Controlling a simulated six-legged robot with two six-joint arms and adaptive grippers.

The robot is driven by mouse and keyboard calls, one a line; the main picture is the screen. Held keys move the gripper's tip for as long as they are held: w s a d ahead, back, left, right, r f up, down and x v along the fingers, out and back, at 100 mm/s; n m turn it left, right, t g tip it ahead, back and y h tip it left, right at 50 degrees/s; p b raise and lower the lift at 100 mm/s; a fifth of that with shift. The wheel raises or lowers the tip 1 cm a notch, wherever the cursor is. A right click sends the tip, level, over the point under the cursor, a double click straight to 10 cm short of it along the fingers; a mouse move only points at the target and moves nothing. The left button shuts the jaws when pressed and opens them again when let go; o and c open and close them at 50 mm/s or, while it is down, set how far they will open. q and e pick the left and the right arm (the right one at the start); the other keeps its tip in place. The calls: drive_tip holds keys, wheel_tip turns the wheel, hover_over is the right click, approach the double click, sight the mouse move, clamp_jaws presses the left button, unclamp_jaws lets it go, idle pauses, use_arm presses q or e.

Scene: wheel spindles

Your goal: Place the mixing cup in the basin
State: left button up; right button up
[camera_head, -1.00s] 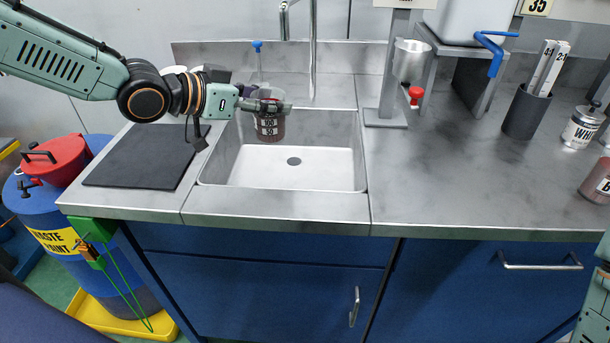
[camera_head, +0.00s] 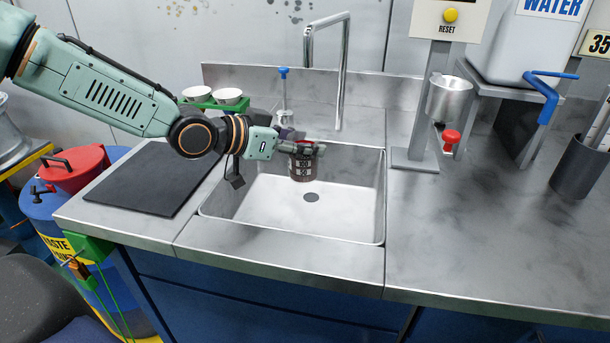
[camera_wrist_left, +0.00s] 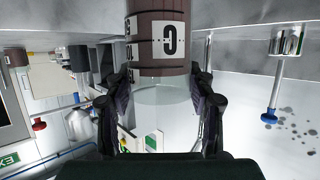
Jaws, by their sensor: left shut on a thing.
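The mixing cup (camera_head: 302,168) is a small clear cup with dark brown content and a label with numbers. It is upright inside the sink basin (camera_head: 260,218), near its back wall. My left gripper (camera_head: 306,148) reaches in from the left and is shut around the cup's upper part. In the left wrist view the cup (camera_wrist_left: 160,50) sits between the two dark fingers (camera_wrist_left: 160,92). I cannot tell whether the cup's bottom touches the basin floor. My right gripper is out of view.
A tall faucet (camera_head: 341,75) stands behind the basin. A black mat (camera_head: 152,178) lies to its left. A dispenser stand (camera_head: 415,158) with a metal cup (camera_head: 449,98) stands to its right. Two white bowls (camera_head: 228,96) sit behind my arm. The counter's front right is clear.

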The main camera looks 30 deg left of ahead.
sight(291, 161)
use_arm(q)
drive_tip(key=shift+d+f, duration=0.3)
drive_tip(key=shift+d, duration=0.15)
drive_tip(key=shift+w+d+f, duration=0.1)
drive_tip(key=shift+d+f, duration=0.1)
drive_tip(key=shift+d, duration=0.05)
drive_tip(key=f, duration=0.1)
drive_tip(key=a+f+b, duration=0.1)
drive_tip(key=f, duration=0.1)
drive_tip(key=shift+a+f+b, duration=0.25)
drive_tip(key=shift+b, duration=0.15)
drive_tip(key=shift+d+r, duration=0.15)
drive_tip(key=shift+d, duration=0.4)
drive_tip(key=shift+a+f, duration=0.35)
drive_tip(key=shift+f, duration=0.15)
drive_tip(key=shift+d+f, duration=0.15)
drive_tip(key=shift+d, duration=0.1)
drive_tip(key=o, duration=0.6)
drive_tip(key=shift+o, duration=1.4)
drive_tip(key=shift+a, duration=0.2)
drive_tip(key=shift+o, duration=0.8)
drive_tip(key=shift+d, duration=0.15)
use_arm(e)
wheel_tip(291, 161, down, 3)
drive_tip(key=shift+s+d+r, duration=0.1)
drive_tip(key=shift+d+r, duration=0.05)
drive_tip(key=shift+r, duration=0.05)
